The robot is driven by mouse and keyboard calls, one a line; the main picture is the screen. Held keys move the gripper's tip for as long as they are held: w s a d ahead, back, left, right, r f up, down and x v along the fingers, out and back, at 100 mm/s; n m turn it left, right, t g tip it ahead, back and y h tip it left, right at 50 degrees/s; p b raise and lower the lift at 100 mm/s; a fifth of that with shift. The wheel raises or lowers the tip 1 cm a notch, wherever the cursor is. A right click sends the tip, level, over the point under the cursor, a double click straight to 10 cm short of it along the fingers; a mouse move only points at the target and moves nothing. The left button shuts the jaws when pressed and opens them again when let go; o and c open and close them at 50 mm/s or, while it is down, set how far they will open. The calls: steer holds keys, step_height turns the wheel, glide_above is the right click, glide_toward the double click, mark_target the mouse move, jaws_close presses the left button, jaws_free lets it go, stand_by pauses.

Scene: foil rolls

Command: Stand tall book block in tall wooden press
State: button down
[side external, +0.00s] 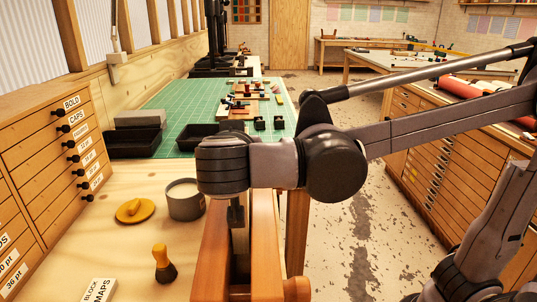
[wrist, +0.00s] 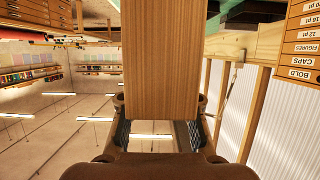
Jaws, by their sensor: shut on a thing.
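The tall wooden press (side external: 211,262) stands at the bottom centre of the side view, an orange-brown body with upright sides. My gripper (side external: 237,213) points down into the gap between those sides, largely hidden by my wrist and the wood. In the wrist view my gripper (wrist: 162,132) has a finger on each side of a tall brown, straight-grained piece, which I take to be the tall book block (wrist: 162,65). My gripper is shut on it. The block's lower end, and whether it touches the press floor, cannot be seen.
Left of the press, a grey pot (side external: 185,200), a yellow lidded disc (side external: 134,210), a brush (side external: 164,264) and a white piece lettered BLOCK MAPS (side external: 98,290) rest on the bench. Black trays (side external: 132,143) sit on the green mat (side external: 172,98) behind. A drawer cabinet (side external: 40,150) stands left.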

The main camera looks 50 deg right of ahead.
steer(key=shift+f, duration=4.5)
steer(key=c, duration=1)
jaws_free()
steer(key=shift+f, duration=0.1)
steer(key=shift+r, duration=3.55)
steer(key=shift+s+d, duration=0.1)
